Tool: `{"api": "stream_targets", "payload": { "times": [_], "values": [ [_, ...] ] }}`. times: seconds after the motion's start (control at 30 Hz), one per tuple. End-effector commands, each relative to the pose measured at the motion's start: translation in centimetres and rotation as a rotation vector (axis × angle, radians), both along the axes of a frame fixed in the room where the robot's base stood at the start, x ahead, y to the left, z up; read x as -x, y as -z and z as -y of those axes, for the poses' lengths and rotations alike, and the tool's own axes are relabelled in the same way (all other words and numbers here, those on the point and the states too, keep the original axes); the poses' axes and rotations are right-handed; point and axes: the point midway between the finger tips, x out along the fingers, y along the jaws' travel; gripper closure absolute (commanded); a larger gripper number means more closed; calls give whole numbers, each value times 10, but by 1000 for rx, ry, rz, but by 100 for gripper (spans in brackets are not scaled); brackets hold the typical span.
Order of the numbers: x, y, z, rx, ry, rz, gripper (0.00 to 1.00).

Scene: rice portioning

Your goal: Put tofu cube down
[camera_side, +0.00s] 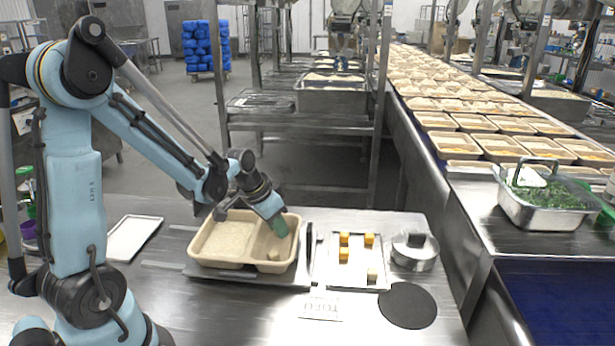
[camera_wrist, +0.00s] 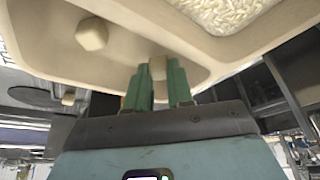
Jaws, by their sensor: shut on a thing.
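My gripper (camera_side: 281,229) reaches down into the right compartment of the beige two-part tray (camera_side: 205,258). In the wrist view its green fingers (camera_wrist: 158,76) are shut on a pale tofu cube (camera_wrist: 157,66). The held cube is mostly hidden in the side view. Another pale tofu cube (camera_side: 273,254) lies on the floor of that same compartment, apart from the held one; it also shows in the wrist view (camera_wrist: 92,34). I cannot tell whether the held cube touches the tray floor. White rice (camera_side: 222,238) fills the left compartment.
A small metal tray (camera_side: 355,262) to the right holds several orange-topped cubes (camera_side: 344,254) and one pale cube (camera_side: 372,275). A round lidded pot (camera_side: 414,252), a black disc (camera_side: 407,305) and a TOFU label (camera_side: 321,309) are nearby. A conveyor with filled trays runs behind.

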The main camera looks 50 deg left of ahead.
Motion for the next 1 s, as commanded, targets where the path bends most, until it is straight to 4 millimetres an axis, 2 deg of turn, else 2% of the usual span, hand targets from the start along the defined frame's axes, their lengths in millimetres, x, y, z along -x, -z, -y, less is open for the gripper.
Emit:
{"api": "stream_targets", "payload": {
  "times": [0.1, 0.5, 0.53, 0.6, 1.0],
  "values": [
    [0, 7, 0, 0, 0, 0, 100],
    [0, 11, 0, 0, 0, 0, 100],
    [0, 11, 0, 0, 0, 0, 77],
    [0, 10, 0, 0, 0, 0, 68],
    [1, 6, 0, 0, 0, 0, 68]
  ]
}}
